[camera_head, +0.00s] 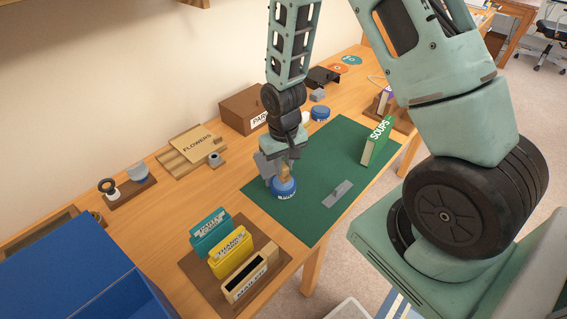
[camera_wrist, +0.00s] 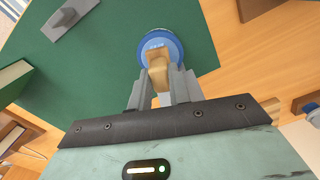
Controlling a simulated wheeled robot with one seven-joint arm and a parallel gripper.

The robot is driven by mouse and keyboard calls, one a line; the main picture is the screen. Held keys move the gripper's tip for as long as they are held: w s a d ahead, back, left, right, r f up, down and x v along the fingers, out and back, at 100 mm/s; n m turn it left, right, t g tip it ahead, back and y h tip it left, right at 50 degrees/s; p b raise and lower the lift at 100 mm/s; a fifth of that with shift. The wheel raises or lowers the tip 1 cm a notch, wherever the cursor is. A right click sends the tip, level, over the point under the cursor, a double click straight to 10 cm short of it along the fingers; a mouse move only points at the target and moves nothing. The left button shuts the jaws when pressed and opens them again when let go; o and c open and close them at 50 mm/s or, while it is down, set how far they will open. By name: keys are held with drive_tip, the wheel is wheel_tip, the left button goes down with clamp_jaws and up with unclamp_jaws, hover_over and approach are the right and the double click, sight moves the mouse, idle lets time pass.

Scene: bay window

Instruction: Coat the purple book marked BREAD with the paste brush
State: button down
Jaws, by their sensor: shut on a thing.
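My gripper (camera_head: 283,168) is over the left part of the green mat (camera_head: 323,165), pointing down. It is shut on a tan wooden handle, the paste brush (camera_wrist: 158,75). The brush's lower end is at a round blue pot (camera_head: 284,188) with white lettering; I cannot tell how deep it sits. The pot also shows in the wrist view (camera_wrist: 163,44), just beyond the fingertips. A purple book (camera_head: 386,98) stands in a brown holder at the back right, mostly hidden by my arm; its full label cannot be read.
A green SOUPS book (camera_head: 376,142) stands on the mat's right side. A flat grey piece (camera_head: 337,194) lies near the mat's front. The mat's middle is clear.

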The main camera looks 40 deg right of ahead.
sight(284, 166)
idle(0.3)
wheel_tip(284, 166, up, 7)
drive_tip(key=p, duration=0.6)
idle(0.7)
